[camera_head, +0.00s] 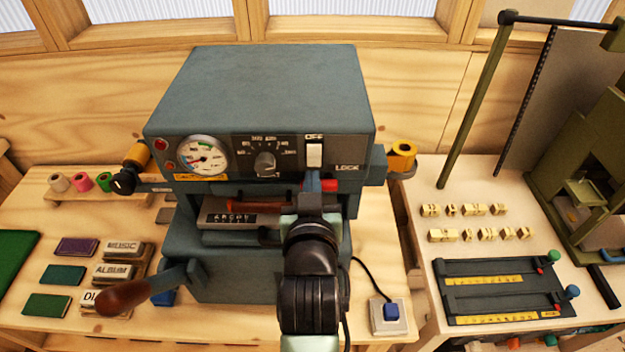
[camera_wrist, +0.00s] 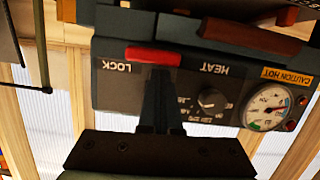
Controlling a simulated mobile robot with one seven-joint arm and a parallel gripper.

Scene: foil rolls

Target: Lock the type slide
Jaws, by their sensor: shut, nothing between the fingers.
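The blue-grey foil press (camera_head: 265,90) stands on the bench. Its type slide (camera_head: 235,218), with raised letters, sits in the opening under the front panel, with a red-brown handle (camera_head: 258,207) just above it. The red lock lever (camera_head: 328,185) is at the right of the panel, below the LOCK label; it also shows in the wrist view (camera_wrist: 153,56), which is upside down. My gripper (camera_head: 312,182) is shut and empty. Its fingertips (camera_wrist: 158,72) are at the lever's edge; I cannot tell whether they touch. My arm hides part of the slide's right end.
A crank handle (camera_head: 125,296) sticks out at the press's lower left. Stamp blocks (camera_head: 113,271) lie on the bench at left. A blue button box (camera_head: 390,315) with a cable is at front right. Brass type (camera_head: 468,235) and a dark composing tray (camera_head: 500,291) lie on the right table.

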